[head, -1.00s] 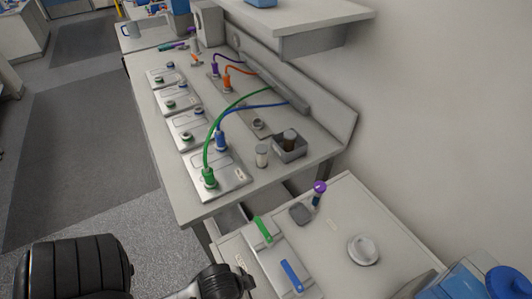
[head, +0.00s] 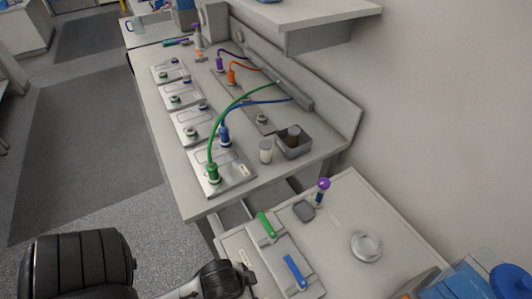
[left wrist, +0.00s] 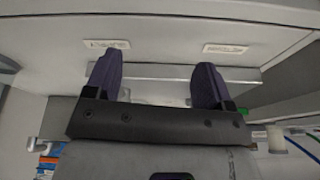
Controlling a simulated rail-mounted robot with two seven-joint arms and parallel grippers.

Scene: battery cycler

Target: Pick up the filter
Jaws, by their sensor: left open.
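No item is plainly marked as the filter. A round pale dish-like piece (head: 366,246), which may be it, lies on the near side table (head: 338,234). My left gripper (left wrist: 158,85) is open and empty in the left wrist view, its two dark purple fingers apart below a pale panel with labels. In the head view my left arm comes in at the lower left and its fingertips cannot be made out. My right gripper is in neither view.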

